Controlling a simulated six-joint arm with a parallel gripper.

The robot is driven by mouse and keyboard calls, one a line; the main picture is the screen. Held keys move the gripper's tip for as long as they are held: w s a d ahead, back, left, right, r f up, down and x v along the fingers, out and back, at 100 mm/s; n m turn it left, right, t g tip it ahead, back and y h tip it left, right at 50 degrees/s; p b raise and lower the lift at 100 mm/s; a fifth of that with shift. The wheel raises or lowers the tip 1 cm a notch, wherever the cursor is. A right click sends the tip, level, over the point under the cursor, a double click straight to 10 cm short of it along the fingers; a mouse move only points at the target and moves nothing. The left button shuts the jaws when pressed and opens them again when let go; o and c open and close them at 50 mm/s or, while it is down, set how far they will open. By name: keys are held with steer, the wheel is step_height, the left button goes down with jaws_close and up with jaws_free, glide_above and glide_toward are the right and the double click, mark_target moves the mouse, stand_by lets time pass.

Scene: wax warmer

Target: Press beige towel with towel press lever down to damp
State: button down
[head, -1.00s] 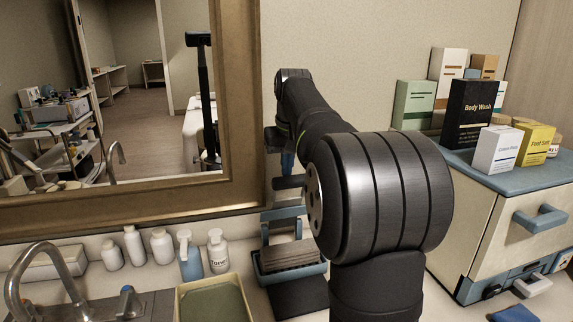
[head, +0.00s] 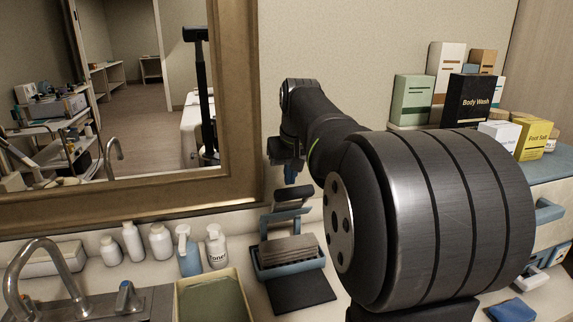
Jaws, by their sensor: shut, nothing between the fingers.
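The towel press (head: 262,266) stands on the counter below the mirror, with a blue base and a raised blue lever with a dark handle (head: 293,193). A grey-brown ribbed piece (head: 290,248) lies in its base; I cannot tell whether this is the beige towel or part of the press. My gripper (head: 291,181) is shut and empty, pointing down just above the lever handle. I cannot tell whether it touches the handle.
A yellowish tub (head: 240,281) with green contents stands left of the press, with several bottles (head: 190,253) behind it. A metal faucet (head: 40,262) is at far left. Boxes (head: 468,100) stand on a cabinet at right. A dark mat (head: 303,293) lies before the press.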

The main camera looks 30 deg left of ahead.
step_height(320, 180, up, 12)
steer(key=shift+s+d+f, duration=0.25)
steer(key=shift+s+d, duration=0.15)
steer(key=shift+d, duration=0.05)
steer(key=shift+f, duration=0.1)
steer(key=x, duration=0.3)
steer(key=s+x, duration=0.1)
steer(key=x, duration=0.3)
steer(key=d+x, duration=0.1)
steer(key=x, duration=0.3)
steer(key=shift+s+d+f, duration=0.15)
steer(key=shift+s+f, duration=0.05)
steer(key=shift+f, duration=0.05)
steer(key=shift+s+d+f, duration=0.2)
steer(key=shift+f, duration=0.05)
steer(key=shift+w+a+r, duration=0.15)
steer(key=shift+w+a, duration=0.05)
steer(key=shift+w, duration=0.05)
